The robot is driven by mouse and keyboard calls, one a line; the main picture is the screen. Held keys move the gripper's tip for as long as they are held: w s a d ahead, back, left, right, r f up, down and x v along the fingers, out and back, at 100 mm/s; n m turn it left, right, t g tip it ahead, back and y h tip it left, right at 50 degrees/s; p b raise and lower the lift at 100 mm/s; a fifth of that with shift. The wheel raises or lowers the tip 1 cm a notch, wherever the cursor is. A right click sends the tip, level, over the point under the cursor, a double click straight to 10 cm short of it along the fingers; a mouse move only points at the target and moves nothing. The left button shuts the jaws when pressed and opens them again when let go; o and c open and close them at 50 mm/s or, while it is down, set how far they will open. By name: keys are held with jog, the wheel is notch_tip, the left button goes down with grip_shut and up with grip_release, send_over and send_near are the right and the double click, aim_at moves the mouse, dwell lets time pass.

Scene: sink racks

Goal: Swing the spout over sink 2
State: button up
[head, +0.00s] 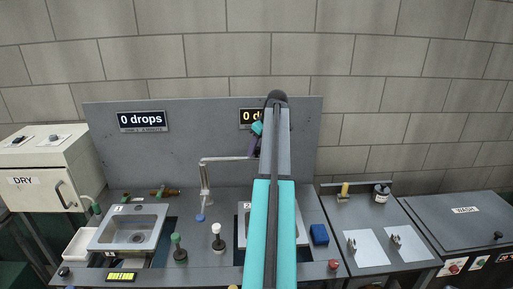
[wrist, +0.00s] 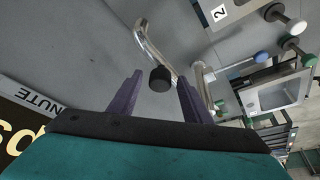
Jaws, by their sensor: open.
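The metal spout (head: 228,159) rises from its post (head: 205,188) between the two sinks and points right, towards the sink 2 side. Its end is hidden behind my arm in the head view. In the wrist view the spout (wrist: 158,45) ends in a black tip (wrist: 160,80), which appears between the purple fingers of my gripper (wrist: 160,76). The fingers are apart; I cannot tell whether either touches it. My gripper (head: 255,141) is partly hidden in the head view. Sink 2 (head: 242,222) is mostly hidden behind my arm. Sink 1 (head: 110,236) is at the left.
A green knob (head: 177,240) and a white knob (head: 217,229) stand between the sinks. A grey back panel (head: 150,165) with drop displays is close behind the spout. A blue block (head: 319,235) lies right of sink 2. A DRY cabinet (head: 50,175) stands far left.

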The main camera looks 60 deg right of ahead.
jog(key=shift+w+f, duration=0.15)
jog(key=shift+f, duration=0.15)
grip_shut()
jog(key=shift+s, duration=0.25)
